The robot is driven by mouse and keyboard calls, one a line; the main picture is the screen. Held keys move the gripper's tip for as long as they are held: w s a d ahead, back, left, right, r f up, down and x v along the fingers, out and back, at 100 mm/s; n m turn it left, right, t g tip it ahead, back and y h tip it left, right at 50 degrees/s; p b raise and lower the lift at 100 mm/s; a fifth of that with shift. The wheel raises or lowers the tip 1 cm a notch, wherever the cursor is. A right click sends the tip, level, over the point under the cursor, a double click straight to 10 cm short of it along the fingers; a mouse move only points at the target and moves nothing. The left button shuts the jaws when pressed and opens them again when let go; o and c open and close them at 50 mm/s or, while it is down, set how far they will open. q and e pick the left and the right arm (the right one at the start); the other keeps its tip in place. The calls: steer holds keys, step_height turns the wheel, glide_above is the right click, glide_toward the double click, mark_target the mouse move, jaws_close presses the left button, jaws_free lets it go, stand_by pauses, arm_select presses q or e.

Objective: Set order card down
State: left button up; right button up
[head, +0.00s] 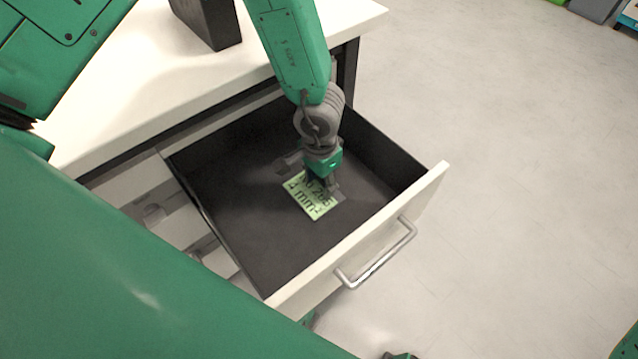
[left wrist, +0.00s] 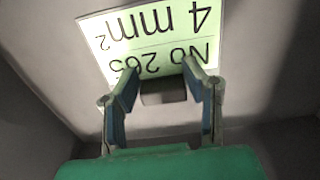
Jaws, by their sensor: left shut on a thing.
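The order card (head: 309,197) is pale green with dark print, "No 265" and "4 mm²". It is inside the open drawer (head: 250,215), over the dark floor near the middle. My left gripper (head: 318,183) reaches down into the drawer and is shut on the card at its far edge. In the left wrist view the card (left wrist: 150,42) lies beyond the fingertips, with a small grey block (left wrist: 163,91) between the fingers. The card looks close to the drawer floor; I cannot tell whether it touches. My right gripper is not clearly seen.
The drawer has dark side walls and a white front with a metal bar handle (head: 378,256). The white cabinet top (head: 130,85) lies behind it, with a dark block (head: 208,22) on it. Open grey floor (head: 510,150) is at the right.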

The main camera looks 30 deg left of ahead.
mark_target(318, 186)
arm_select(q)
steer(key=shift+r, duration=0.15)
steer(key=shift+a, duration=0.1)
steer(key=o, duration=1.2)
steer(key=shift+a+f, duration=0.15)
steer(key=shift+f, duration=0.05)
steer(key=shift+c, duration=0.2)
steer(key=shift+a, duration=0.15)
steer(key=shift+d, duration=0.2)
step_height(318, 186, up, 12)
steer(key=p, duration=0.6)
steer(key=shift+r, duration=0.15)
